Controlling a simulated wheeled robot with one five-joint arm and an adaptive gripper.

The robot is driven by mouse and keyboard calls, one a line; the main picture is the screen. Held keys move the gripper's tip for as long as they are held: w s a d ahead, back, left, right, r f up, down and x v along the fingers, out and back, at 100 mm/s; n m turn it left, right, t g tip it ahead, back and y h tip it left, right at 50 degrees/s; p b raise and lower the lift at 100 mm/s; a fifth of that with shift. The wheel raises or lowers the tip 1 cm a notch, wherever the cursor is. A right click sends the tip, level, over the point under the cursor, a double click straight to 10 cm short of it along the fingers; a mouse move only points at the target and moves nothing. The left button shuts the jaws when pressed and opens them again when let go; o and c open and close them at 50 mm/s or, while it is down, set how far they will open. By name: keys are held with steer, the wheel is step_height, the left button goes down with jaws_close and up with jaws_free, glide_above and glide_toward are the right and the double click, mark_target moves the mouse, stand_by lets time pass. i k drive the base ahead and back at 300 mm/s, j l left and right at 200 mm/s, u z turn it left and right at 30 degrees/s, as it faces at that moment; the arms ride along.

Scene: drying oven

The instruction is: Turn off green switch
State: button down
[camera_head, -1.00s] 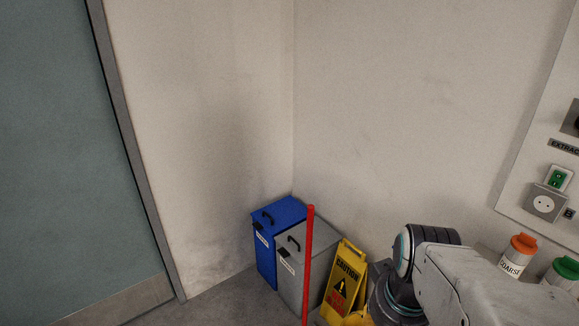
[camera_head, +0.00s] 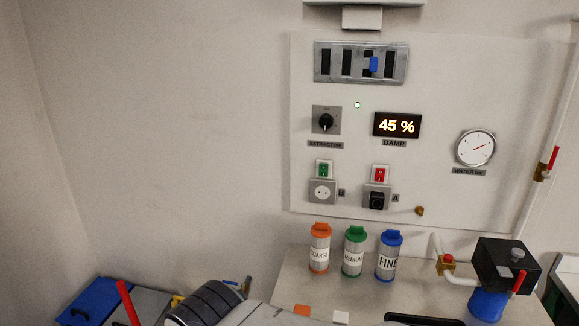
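The green switch (camera_head: 324,170) is a small rocker in a white frame on the wall panel, above the socket marked B (camera_head: 322,192). A similar red switch (camera_head: 380,174) sits to its right, above the socket marked A (camera_head: 376,197). Whether the green rocker is pressed at top or bottom is too small to tell. Part of my arm shows at the bottom edge, below and left of the panel. My gripper's fingertips cannot be made out in the view.
Orange (camera_head: 319,250), green (camera_head: 354,252) and blue (camera_head: 389,256) lidded canisters stand on the counter (camera_head: 295,277) below the panel. A black box with a blue base (camera_head: 490,300) stands at right. A blue bin (camera_head: 92,298) is at lower left. The wall left of the panel is bare.

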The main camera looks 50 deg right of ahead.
mark_target(323, 168)
steer(key=z, duration=1.9)
